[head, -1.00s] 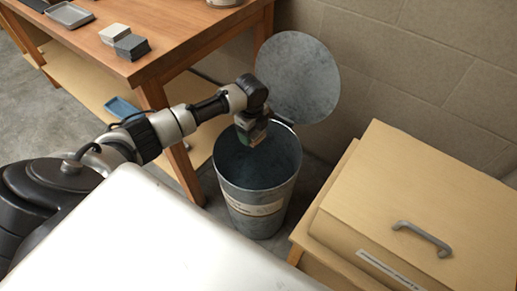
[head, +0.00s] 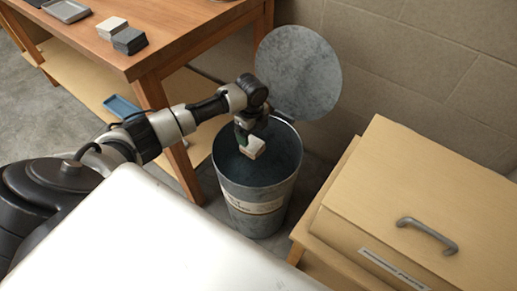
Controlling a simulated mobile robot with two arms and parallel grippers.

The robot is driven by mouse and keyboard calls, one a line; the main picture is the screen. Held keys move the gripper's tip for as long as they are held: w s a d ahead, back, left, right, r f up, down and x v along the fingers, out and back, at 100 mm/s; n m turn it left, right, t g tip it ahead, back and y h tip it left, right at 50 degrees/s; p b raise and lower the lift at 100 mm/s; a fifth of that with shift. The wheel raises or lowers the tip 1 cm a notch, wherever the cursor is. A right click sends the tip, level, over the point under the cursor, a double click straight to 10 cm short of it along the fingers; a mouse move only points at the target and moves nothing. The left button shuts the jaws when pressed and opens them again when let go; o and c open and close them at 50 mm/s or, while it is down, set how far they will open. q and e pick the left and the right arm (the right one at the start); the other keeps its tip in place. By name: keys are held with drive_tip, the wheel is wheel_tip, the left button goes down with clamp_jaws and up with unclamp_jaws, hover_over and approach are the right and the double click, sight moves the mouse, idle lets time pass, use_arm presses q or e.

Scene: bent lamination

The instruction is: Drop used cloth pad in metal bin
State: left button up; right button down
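The metal bin (head: 257,207) stands on the floor with its round lid (head: 298,72) raised behind it. My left gripper (head: 250,137) points down over the bin's open mouth. A small pale block-shaped pad (head: 254,147), with a white top and brownish side, shows just below the gripper's fingers, inside the outline of the mouth. The fingers are small and dark, and I cannot tell whether they grip the pad or have let it go. My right gripper is out of view.
A wooden table (head: 170,52) at the upper left bears a white block (head: 112,27), a grey block (head: 130,41) and a grey tray (head: 66,11). A blue tray (head: 122,106) lies on its lower shelf. A wooden chest (head: 420,190) with a grey handle stands right of the bin.

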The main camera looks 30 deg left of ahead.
use_arm(q)
drive_tip(key=shift+o, duration=0.7)
drive_tip(key=shift+r, duration=0.3)
wheel_tip(320, 180, up, 10)
drive_tip(key=p, duration=0.2)
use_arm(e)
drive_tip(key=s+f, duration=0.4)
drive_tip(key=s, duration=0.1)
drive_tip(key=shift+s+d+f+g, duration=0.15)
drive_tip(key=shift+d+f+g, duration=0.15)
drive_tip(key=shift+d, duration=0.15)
use_arm(q)
drive_tip(key=shift+r, duration=0.1)
